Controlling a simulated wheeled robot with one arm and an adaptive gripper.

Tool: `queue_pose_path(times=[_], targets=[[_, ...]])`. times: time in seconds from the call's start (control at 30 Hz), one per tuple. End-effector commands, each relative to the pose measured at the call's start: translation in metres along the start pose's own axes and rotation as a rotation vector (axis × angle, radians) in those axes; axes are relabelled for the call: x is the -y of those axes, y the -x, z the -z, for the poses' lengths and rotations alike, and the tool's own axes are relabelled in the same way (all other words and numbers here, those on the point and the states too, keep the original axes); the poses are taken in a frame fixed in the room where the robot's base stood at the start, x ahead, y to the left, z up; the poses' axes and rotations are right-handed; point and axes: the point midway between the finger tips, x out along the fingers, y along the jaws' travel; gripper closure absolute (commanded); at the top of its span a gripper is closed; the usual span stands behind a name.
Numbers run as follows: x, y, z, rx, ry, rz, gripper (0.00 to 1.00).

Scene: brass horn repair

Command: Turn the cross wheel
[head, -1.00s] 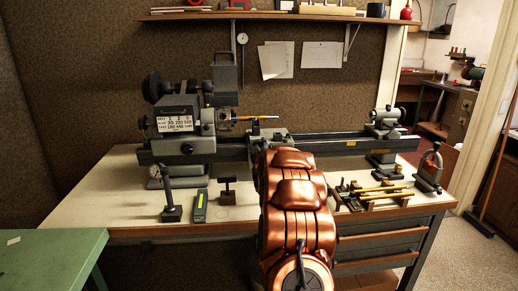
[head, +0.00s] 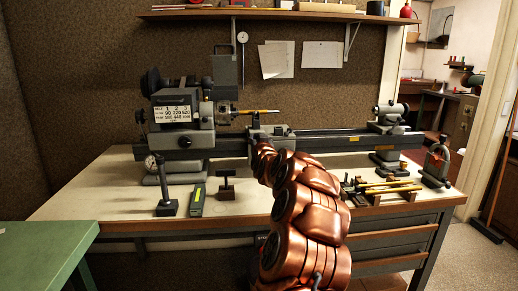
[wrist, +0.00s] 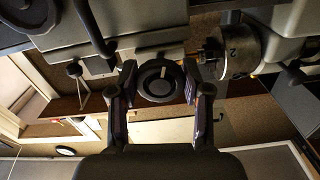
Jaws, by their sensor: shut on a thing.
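The cross wheel (wrist: 158,80) is a round black handwheel with a pale mark on its face, in the middle of the wrist view. My gripper (wrist: 158,86) has one finger on each side of its rim and is shut on it. The wheel sits against the grey carriage (wrist: 145,45) of the lathe. In the head view the carriage (head: 276,131) shows just beyond my arm, which hides the wheel and my gripper there.
The lathe's headstock (head: 182,112) is at left and its tailstock (head: 389,121) at right, joined by a dark bed (head: 340,142). The chuck (wrist: 237,52) is close to my gripper. A dial stand (head: 165,208), green-striped block (head: 197,200) and rack of rods (head: 385,189) stand on the bench.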

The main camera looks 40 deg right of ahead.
Motion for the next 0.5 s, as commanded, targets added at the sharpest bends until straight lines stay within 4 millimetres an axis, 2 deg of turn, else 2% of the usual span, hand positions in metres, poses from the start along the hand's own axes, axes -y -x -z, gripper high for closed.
queue_pose_path(times=[0.07, 0.5], targets=[[0.0012, 0.0000, -0.0050, -0.001, -0.076, 0.002, 0.87], [0.0016, 0.0001, -0.0024, -0.002, -0.495, 0.002, 0.87]])
